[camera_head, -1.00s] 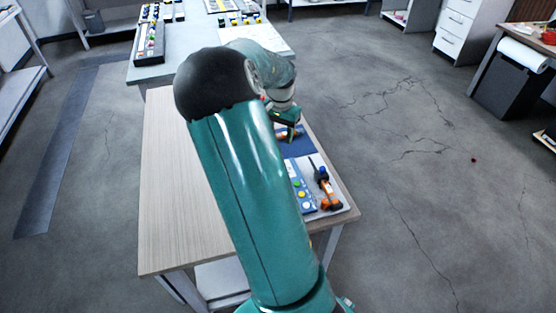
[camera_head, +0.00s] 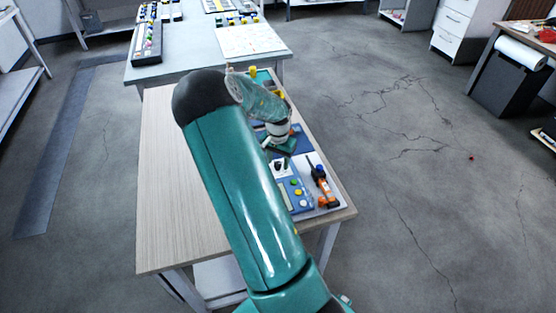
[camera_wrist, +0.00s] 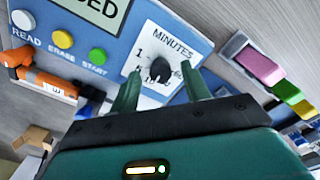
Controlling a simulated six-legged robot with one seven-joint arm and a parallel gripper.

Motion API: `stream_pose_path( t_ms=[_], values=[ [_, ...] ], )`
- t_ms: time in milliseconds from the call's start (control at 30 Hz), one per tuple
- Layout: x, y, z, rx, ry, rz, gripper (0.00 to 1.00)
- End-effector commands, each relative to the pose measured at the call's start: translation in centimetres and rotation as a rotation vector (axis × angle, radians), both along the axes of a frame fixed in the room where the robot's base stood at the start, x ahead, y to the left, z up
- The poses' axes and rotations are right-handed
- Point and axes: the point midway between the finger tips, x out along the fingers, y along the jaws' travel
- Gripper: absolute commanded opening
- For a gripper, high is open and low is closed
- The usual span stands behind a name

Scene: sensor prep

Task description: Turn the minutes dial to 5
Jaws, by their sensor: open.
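The minutes dial (camera_wrist: 160,69) is a black knob on a white label marked MINUTES in the wrist view. A "1" shows left of it; the other marks are partly hidden or blurred, so I cannot tell its setting. It sits on a blue panel (camera_wrist: 188,22), which also shows in the head view (camera_head: 306,207). My gripper (camera_wrist: 161,72) is open, with one finger on each side of the dial in the picture. I cannot tell whether either finger touches it. In the head view my gripper (camera_head: 281,149) is at the panel's far end.
White, yellow and green buttons (camera_wrist: 60,39) marked READ, ERASE and START lie on the panel beside a display (camera_wrist: 95,10). An orange-and-black tool (camera_head: 325,186) lies right of the panel. Pink and green blocks (camera_wrist: 262,66) lie on the other side. The table's left part (camera_head: 170,190) is clear.

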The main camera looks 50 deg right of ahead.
Motion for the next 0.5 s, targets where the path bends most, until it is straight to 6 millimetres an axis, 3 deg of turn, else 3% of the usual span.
stream_pose_path(
  t_ms=[67, 300, 500],
  values=[
    [0.00, 0.01, 0.01, 0.000, 0.000, 0.000, 0.47],
    [-0.02, 0.01, 0.03, 0.001, 0.000, 0.000, 0.02],
    [-0.02, 0.01, 0.03, 0.001, 0.000, -0.009, 0.02]
  ],
)
